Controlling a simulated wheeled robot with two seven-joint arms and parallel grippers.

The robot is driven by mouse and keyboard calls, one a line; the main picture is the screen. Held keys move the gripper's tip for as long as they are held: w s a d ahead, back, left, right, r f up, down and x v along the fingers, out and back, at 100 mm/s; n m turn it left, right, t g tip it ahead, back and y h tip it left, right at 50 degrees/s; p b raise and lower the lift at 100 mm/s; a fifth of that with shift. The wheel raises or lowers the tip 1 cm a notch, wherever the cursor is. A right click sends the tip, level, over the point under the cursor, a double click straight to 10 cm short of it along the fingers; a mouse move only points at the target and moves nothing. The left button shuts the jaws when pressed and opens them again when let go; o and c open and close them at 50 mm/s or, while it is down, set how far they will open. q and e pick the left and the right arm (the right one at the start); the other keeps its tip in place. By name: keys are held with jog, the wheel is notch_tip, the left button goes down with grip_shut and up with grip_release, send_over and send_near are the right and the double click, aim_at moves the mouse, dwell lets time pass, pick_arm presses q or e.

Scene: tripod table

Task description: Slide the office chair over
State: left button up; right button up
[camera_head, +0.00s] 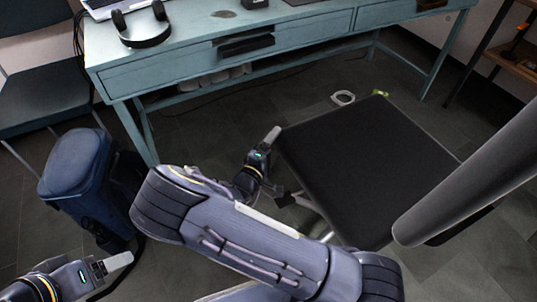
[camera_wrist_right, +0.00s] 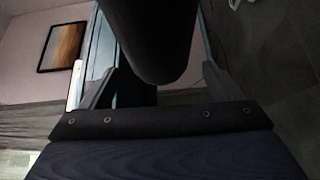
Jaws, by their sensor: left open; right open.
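The office chair's flat black seat (camera_head: 365,165) fills the right middle of the head view, in front of the desk. A padded dark grey bar (camera_head: 470,175), seemingly part of the chair, crosses the right edge. My right gripper (camera_head: 270,142) is open beside the seat's left corner; whether it touches cannot be told. In the right wrist view a dark rounded part (camera_wrist_right: 150,40), likely of the chair, lies ahead between the fingers. My left gripper (camera_head: 115,265) is open and empty at lower left, away from the chair. My right forearm hides part of the chair's base.
A blue desk (camera_head: 180,65) stands behind, with headphones (camera_head: 140,25) on it. A blue bin-like bag (camera_head: 75,165) and a dark chair (camera_head: 40,95) are at left. A white ring (camera_head: 343,97) lies on the floor beyond the seat. A wooden shelf (camera_head: 515,60) is at upper right.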

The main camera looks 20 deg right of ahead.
jog(key=shift+b+x, duration=0.45)
jog(key=shift+x, duration=1.65)
grip_shut()
